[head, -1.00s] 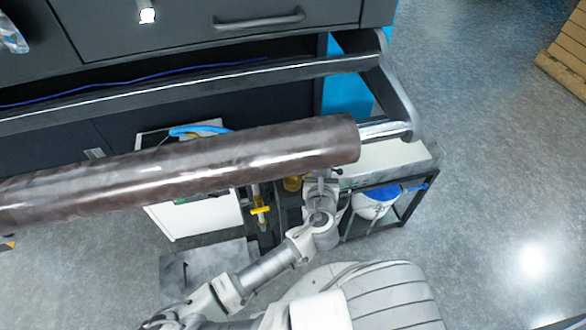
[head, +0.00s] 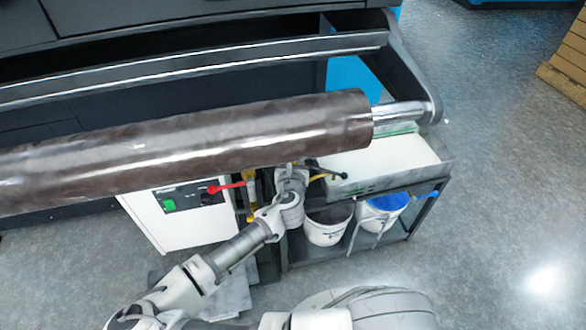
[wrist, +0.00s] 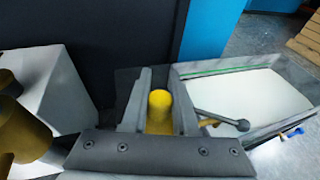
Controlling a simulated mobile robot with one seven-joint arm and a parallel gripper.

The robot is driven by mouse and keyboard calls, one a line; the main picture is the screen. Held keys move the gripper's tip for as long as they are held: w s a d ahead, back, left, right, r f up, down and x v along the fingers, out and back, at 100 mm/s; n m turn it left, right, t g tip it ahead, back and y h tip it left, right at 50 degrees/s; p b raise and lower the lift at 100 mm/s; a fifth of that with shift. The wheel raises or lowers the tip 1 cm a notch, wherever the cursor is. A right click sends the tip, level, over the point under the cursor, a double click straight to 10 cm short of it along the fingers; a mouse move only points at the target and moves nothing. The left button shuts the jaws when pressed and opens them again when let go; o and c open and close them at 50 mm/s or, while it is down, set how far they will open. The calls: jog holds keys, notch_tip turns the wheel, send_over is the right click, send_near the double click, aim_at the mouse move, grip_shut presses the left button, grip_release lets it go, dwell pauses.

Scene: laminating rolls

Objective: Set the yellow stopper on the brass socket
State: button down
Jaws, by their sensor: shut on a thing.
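In the wrist view, the yellow stopper (wrist: 159,104) stands between the two grey fingers of my gripper (wrist: 157,102), which is shut on it. Its lower part is partly hidden by the gripper body. A brass cylindrical piece (wrist: 24,134), which looks like the brass socket, is at the left edge, apart from the stopper and cut off by the frame. In the head view, my fingers and the stopper are hidden behind the big brown roll (head: 190,145); only my wrist shows below it. I cannot make out the brass socket there.
A white tray (head: 375,162) on a dark cart is right of my wrist, with buckets (head: 328,225) below. A black-knobbed lever (wrist: 222,119) is close right of my fingers. A white box (head: 170,222) with a red handle (head: 226,187) is at left. Open floor lies right.

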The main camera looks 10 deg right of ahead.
jog(key=shift+w+a+f+b, duration=0.15)
jog(key=shift+f+b, duration=0.4)
jog(key=shift+f, duration=0.55)
jog(key=shift+w+f+b, duration=0.15)
jog(key=shift+f+b, duration=0.4)
jog(key=shift+f, duration=0.55)
jog(key=shift+f+b, duration=0.4)
jog(key=shift+f, duration=0.25)
jog(key=c, duration=0.7)
grip_release()
jog(key=shift+r, duration=0.3)
jog(key=p+v, duration=0.1)
jog(key=v, duration=0.5)
jog(key=p+v, duration=0.2)
jog(key=v, duration=0.4)
jog(key=shift+r, duration=0.25)
